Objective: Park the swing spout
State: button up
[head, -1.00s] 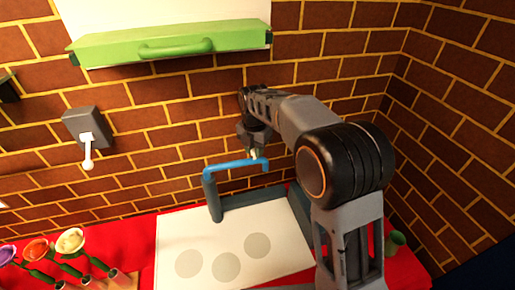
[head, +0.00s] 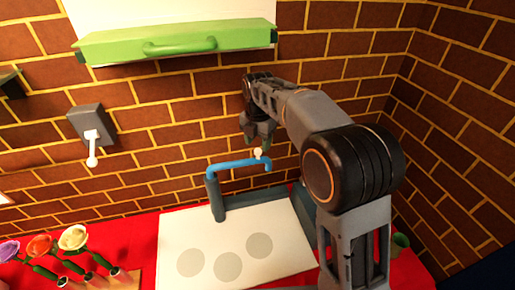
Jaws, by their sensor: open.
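The blue swing spout (head: 235,165) rises from a dark grey-green base at the back of the counter and points right, roughly along the wall. A small pale knob (head: 257,153) sits on top near its outer end. My gripper (head: 256,142) is open just above and beside the knob, pointing down. It appears apart from the spout, though the exact gap is hard to judge. My arm reaches in from the right and hides part of the wall behind.
A white board (head: 200,240) with grey discs lies on the red counter. Several flowers (head: 73,238) stand at left. A wall switch (head: 91,122) and a green-handled drawer or flap (head: 170,42) are on the brick wall. A small green cup (head: 400,241) stands at right.

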jog(key=shift+r, duration=2.15)
